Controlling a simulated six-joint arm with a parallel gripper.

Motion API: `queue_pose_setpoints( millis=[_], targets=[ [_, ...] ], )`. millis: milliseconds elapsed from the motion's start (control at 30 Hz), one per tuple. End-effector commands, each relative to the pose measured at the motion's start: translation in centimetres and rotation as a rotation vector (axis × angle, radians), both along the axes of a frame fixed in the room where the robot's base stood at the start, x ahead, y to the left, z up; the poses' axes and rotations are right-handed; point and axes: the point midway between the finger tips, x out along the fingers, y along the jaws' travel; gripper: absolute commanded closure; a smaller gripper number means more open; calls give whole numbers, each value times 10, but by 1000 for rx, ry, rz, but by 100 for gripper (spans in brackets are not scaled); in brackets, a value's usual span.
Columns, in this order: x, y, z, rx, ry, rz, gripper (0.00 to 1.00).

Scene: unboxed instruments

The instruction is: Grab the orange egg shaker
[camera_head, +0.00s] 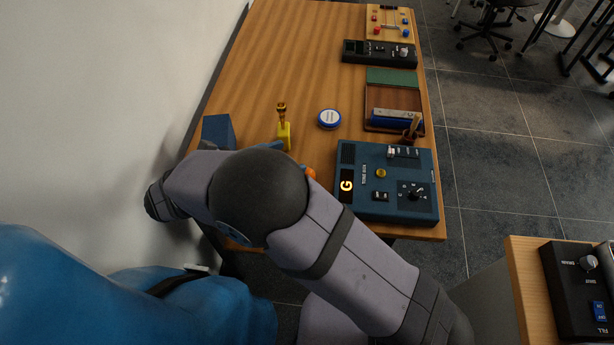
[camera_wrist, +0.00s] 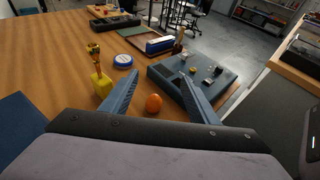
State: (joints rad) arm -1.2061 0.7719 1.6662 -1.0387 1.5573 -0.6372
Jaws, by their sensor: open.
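The orange egg shaker (camera_wrist: 154,103) stands on the wooden table, between and beyond my gripper's two blue fingers in the wrist view. In the head view only a small part of the orange egg shaker (camera_head: 311,172) shows past my arm. My gripper (camera_wrist: 165,92) is open and empty, with one finger left of the egg and the other to its right. The egg looks apart from both fingers. In the head view my arm hides most of the gripper.
A blue tuner box (camera_head: 345,205) stands close right of the egg. A yellow block with a brass piece (camera_head: 284,136) stands to the left. A round blue-and-white tin (camera_head: 330,118) lies behind. A wooden tray (camera_head: 394,98) is farther back. The table's middle is clear.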

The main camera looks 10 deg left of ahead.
Motion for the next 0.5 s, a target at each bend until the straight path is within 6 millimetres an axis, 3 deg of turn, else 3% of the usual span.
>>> queue_pose_setpoints(
  millis=[300,500],
  targets=[
    [0,-3,-80,-2,3,-6,45],
    [1,-3,-109,3,1,-8,45]
  ],
)
